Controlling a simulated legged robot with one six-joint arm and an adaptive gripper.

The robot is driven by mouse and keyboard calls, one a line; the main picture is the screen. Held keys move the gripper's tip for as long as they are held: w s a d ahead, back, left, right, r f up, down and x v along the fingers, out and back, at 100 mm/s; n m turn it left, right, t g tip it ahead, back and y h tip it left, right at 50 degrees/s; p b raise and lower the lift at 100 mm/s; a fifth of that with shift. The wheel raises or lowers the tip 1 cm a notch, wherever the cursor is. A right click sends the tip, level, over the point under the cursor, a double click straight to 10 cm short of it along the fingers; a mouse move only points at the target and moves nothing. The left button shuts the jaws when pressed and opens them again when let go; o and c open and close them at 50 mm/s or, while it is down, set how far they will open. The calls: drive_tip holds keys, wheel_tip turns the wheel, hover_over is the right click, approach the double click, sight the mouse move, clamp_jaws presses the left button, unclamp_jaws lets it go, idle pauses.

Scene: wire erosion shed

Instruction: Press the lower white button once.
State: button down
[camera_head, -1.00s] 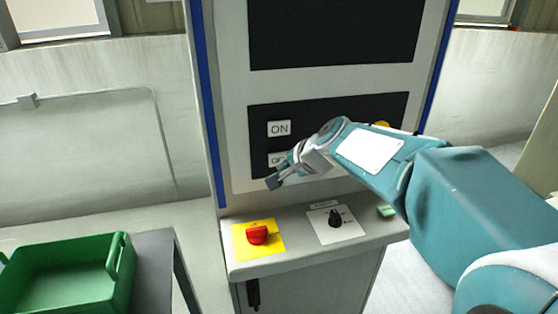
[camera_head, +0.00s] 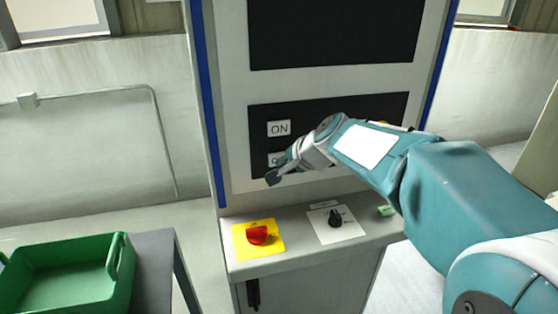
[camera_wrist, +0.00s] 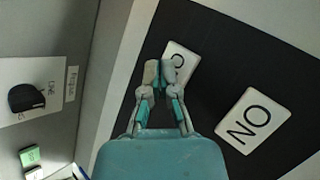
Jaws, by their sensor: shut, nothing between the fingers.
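The lower white button (camera_head: 273,158) sits on the black panel below the white ON button (camera_head: 279,128).
Below the panel, a ledge holds a red knob (camera_head: 257,235) on a yellow plate, a black selector knob (camera_head: 335,217) and a small green item (camera_head: 386,210). A green crate (camera_head: 62,296) stands at the lower left. A dark screen (camera_head: 335,30) is above.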

drive_tip(key=shift+w+a, duration=0.1)
drive_tip(key=shift+w, duration=0.15)
idle(0.6)
drive_tip(key=shift+s+d, duration=0.25)
drive_tip(key=shift+s, duration=0.5)
drive_tip(key=shift+s+d, duration=0.25)
drive_tip(key=shift+s, duration=0.55)
drive_tip(key=shift+s+d, duration=0.2)
drive_tip(key=shift+s, duration=0.65)
drive_tip(key=shift+s+d, duration=0.25)
drive_tip(key=shift+s, duration=0.55)
